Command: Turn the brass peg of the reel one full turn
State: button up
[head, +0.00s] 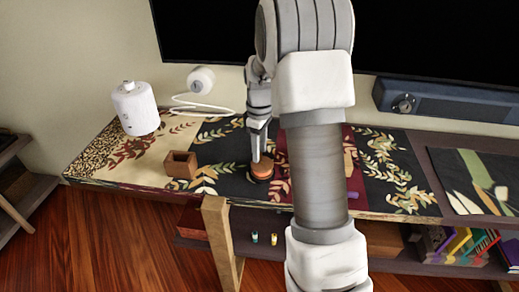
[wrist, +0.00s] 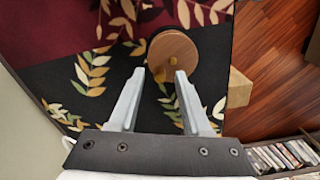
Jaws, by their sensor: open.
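The reel (head: 262,169) is a round, orange-brown disc on a dark base, standing on the patterned table top near its front edge. In the wrist view the reel (wrist: 160,44) shows from above as a wooden disc. The small brass peg (wrist: 173,61) sits on its face, below the middle in that view. My gripper (head: 257,156) points down at the reel in the head view. In the wrist view my gripper (wrist: 160,72) is open and empty, with the peg between the tips' lines, closer to the right finger. Whether a fingertip touches the reel I cannot tell.
A small brown open box (head: 180,167) stands left of the reel. A white cylinder (head: 135,108) stands at the back left, near a white device with a cable (head: 201,80). A dark screen (head: 420,35) and speaker bar (head: 440,100) are behind. My arm hides part of the table.

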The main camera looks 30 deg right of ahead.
aim_at(270, 164)
jog(key=shift+c, duration=0.2)
grip_shut()
jog(key=shift+d+r+m+p, duration=0.1)
jog(key=shift+m+p, duration=0.3)
